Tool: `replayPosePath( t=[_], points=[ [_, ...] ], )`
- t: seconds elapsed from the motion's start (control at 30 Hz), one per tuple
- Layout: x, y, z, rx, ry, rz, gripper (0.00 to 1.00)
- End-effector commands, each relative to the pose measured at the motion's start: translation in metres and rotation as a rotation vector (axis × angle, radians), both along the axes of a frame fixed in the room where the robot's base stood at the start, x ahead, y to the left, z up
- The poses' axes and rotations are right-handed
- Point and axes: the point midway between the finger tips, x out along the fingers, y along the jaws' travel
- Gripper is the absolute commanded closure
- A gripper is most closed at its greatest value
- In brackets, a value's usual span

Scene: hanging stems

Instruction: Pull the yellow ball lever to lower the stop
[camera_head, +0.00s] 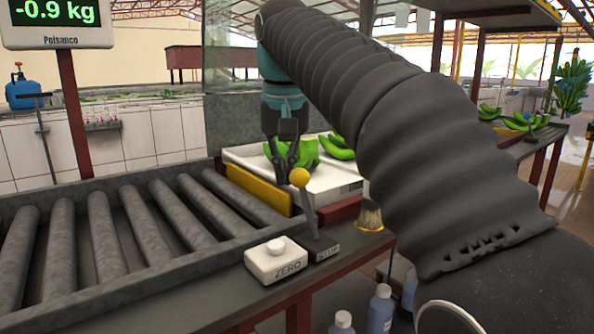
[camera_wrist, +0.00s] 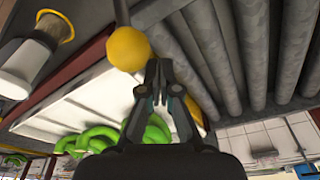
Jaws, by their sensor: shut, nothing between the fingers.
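The yellow ball (camera_head: 300,177) tops a thin dark lever that leans slightly left from a small dark labelled base (camera_head: 324,250). The ball also shows in the wrist view (camera_wrist: 128,47), just left of the fingertips. My gripper (camera_head: 282,174) is shut and empty, pointing down beside the ball, not around it. In the wrist view its fingertips (camera_wrist: 158,66) come together close to the ball; I cannot tell whether they touch it. The yellow stop plate (camera_head: 258,188) stands upright between the rollers and the white scale; part of it shows behind the fingers in the wrist view (camera_wrist: 193,110).
Grey rollers (camera_head: 145,225) fill the left. A white ZERO button box (camera_head: 276,260) sits left of the lever base, a brush (camera_head: 370,216) to its right. Green bananas (camera_head: 305,153) lie on the white scale (camera_head: 330,185). A display (camera_head: 55,14) reads -0.9 kg.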

Motion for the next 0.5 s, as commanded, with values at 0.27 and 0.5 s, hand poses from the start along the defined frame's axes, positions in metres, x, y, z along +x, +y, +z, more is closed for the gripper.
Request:
replayPosePath(
  t=[0.27, 0.5],
  points=[
    [0.000, 0.000, -0.013, 0.000, 0.000, 0.000, 1.00],
    [0.000, 0.000, -0.018, 0.000, 0.000, 0.000, 1.00]
  ],
)
